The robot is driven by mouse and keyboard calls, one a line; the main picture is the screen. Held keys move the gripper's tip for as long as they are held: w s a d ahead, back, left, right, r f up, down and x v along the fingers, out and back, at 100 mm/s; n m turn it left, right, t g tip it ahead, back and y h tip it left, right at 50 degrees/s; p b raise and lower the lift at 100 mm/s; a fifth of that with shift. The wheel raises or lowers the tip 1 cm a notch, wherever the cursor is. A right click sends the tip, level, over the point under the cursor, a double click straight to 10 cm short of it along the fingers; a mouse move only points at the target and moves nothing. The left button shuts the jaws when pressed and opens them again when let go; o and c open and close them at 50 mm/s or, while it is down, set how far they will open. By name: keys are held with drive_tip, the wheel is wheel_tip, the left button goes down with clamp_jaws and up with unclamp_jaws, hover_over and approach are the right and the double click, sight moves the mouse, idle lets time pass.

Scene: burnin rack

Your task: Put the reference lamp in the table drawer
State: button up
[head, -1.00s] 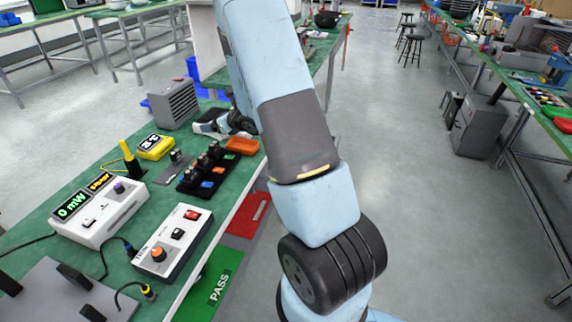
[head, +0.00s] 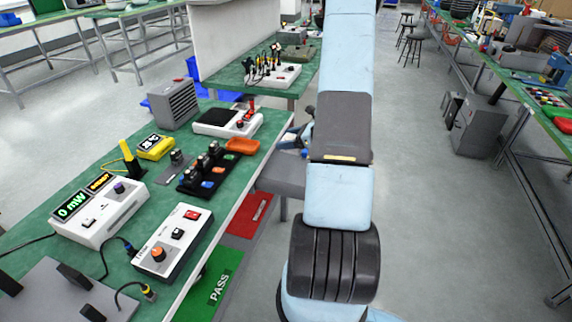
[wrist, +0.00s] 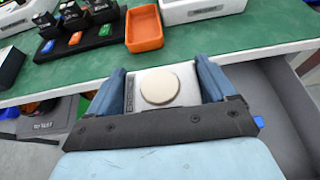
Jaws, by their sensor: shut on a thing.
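My gripper (wrist: 160,72) is shut on a light grey block with a round cream disc on top, which I take to be the reference lamp (wrist: 160,86). Its blue fingers stand on either side of the block. In the head view my gripper (head: 296,136) is just off the table's right edge, partly hidden by my arm, and the lamp cannot be made out there. The table drawer (head: 280,178) is a grey box sticking out below the green tabletop. In the wrist view the open drawer (wrist: 290,110) lies below and to the right of the lamp.
An orange tray (wrist: 144,29) and a black rack of small lamps (head: 190,186) stand near the edge of the green table (head: 120,222).

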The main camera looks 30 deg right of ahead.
drive_tip(key=s+d+f, duration=0.3)
drive_tip(key=s+f, duration=0.1)
drive_tip(key=f, duration=0.2)
hover_over(267, 173)
drive_tip(key=s+d, duration=0.2)
drive_tip(key=s, duration=0.1)
drive_tip(key=f, duration=0.6)
drive_tip(key=shift+w+f, duration=0.25)
drive_tip(key=x, duration=0.2)
drive_tip(key=f+x, duration=0.1)
drive_tip(key=x, duration=0.1)
drive_tip(key=shift+s, duration=0.15)
drive_tip(key=shift+r, duration=0.1)
drive_tip(key=o, duration=1)
